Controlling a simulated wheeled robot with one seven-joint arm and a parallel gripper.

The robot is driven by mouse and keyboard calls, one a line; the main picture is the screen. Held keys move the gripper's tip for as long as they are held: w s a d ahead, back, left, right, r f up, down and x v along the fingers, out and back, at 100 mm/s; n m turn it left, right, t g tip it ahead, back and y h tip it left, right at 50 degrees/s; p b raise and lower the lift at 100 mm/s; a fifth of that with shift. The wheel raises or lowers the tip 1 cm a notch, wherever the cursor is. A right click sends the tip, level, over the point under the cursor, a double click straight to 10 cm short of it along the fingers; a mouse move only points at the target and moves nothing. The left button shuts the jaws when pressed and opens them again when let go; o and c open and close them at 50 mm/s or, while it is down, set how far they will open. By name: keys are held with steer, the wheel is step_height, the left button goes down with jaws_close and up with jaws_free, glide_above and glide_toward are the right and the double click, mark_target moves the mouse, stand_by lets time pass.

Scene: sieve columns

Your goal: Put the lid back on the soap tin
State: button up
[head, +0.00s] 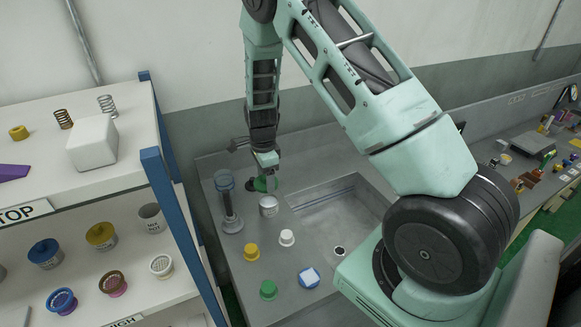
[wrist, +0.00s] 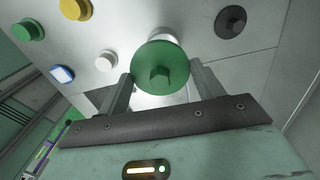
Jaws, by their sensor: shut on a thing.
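My gripper (head: 266,173) is shut on a round green lid (head: 262,184) with a small knob. In the wrist view, the lid (wrist: 148,56) sits between the two fingers (wrist: 163,82). A short grey tin (head: 269,207) with a pale label stands on the counter, just in front of and below the lid in the head view. I take it for the soap tin, though its label is too small to read. In the wrist view, a pale round shape shows partly behind the lid. Whether lid and tin touch is hard to tell.
A tall clear column (head: 229,212) stands close left of the tin. A sink (head: 345,212) lies to the right. Yellow (head: 251,252), white (head: 287,238), green (head: 268,290) and blue-white (head: 309,278) pieces stand in front. A shelf unit (head: 160,170) borders the left.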

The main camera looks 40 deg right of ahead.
steer(key=shift+w+d+f, duration=0.15)
steer(key=shift+d+f, duration=0.05)
steer(key=shift+d, duration=0.05)
step_height(320, 180, down, 4)
steer(key=b, duration=0.3)
steer(key=shift+f+b, duration=0.85)
steer(key=shift+f, duration=0.2)
steer(key=shift+f, duration=0.15)
stand_by(1.8)
steer(key=o, duration=1.2)
steer(key=shift+r+p, duration=2.9)
steer(key=shift+r, duration=0.65)
